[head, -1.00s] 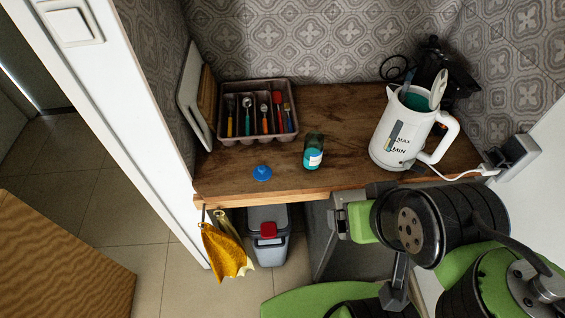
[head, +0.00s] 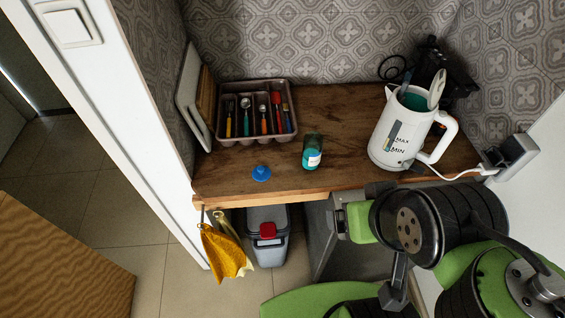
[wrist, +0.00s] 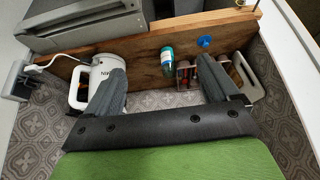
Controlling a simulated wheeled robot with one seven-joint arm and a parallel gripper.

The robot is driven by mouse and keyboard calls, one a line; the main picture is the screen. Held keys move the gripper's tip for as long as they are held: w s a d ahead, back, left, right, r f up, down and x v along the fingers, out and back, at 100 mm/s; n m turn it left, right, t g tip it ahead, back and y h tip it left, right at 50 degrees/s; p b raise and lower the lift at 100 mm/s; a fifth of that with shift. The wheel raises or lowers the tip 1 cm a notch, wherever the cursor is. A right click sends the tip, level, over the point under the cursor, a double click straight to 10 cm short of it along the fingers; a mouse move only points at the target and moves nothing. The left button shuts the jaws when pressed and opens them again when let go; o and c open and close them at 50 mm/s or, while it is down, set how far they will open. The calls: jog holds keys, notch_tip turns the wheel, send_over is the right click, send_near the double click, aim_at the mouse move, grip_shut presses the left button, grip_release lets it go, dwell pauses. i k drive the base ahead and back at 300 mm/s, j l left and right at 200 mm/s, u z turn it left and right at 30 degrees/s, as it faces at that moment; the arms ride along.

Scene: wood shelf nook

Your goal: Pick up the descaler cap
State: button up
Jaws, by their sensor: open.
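The blue descaler cap (head: 261,173) lies on the wooden shelf (head: 350,110) near its front edge, left of the descaler bottle. It also shows in the wrist view (wrist: 204,42), just beyond the tip of the right-hand finger in the picture. The bottle (head: 313,158), teal with a white label, stands a little behind and to the right of the cap, apart from it; the wrist view shows it too (wrist: 167,58). My gripper (wrist: 160,66) is open with nothing between its fingers, and is apart from the cap. The head view does not clearly show my fingers.
A cutlery tray (head: 225,138) with several utensils stands behind the cap. Boards (head: 192,95) lean on the left wall. Yellow cloths (head: 222,252) hang below the front edge, beside a grey bin (head: 268,245).

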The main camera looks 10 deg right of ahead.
aim_at(260, 173)
jog(key=j+u, duration=0.25)
jog(key=i+j+u, duration=0.25)
jog(key=j, duration=0.2)
jog(key=j+u, duration=0.25)
jog(key=i+j+u, duration=0.3)
jog(key=k+j, duration=0.1)
